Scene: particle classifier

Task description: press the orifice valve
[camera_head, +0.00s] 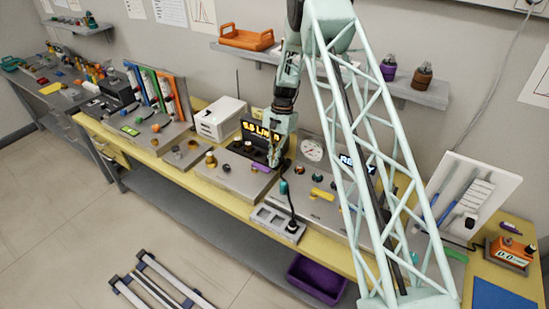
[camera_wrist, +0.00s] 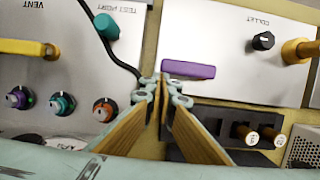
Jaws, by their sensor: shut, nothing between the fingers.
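My gripper (camera_head: 275,160) hangs over the bench between two grey panels. In the wrist view its fingers (camera_wrist: 163,88) are shut with nothing between them. A purple bar (camera_wrist: 188,69) lies on the edge of the panel marked COLLET, just to the right of the fingertips in that view. It also shows beside my gripper in the head view (camera_head: 261,168). A yellow bar (camera_wrist: 28,47) sits on the other panel near the word VENT; it shows in the head view too (camera_head: 322,194). No label readable here names the orifice valve, so I cannot tell which part it is.
A teal plug (camera_wrist: 107,25) with a black cable is at TEST PORT. Several small knobs (camera_wrist: 62,103) line that panel. A black knob (camera_wrist: 263,41) and a brass-coloured fitting (camera_wrist: 298,50) stand on the COLLET panel. A lit display (camera_head: 262,132) stands behind my gripper.

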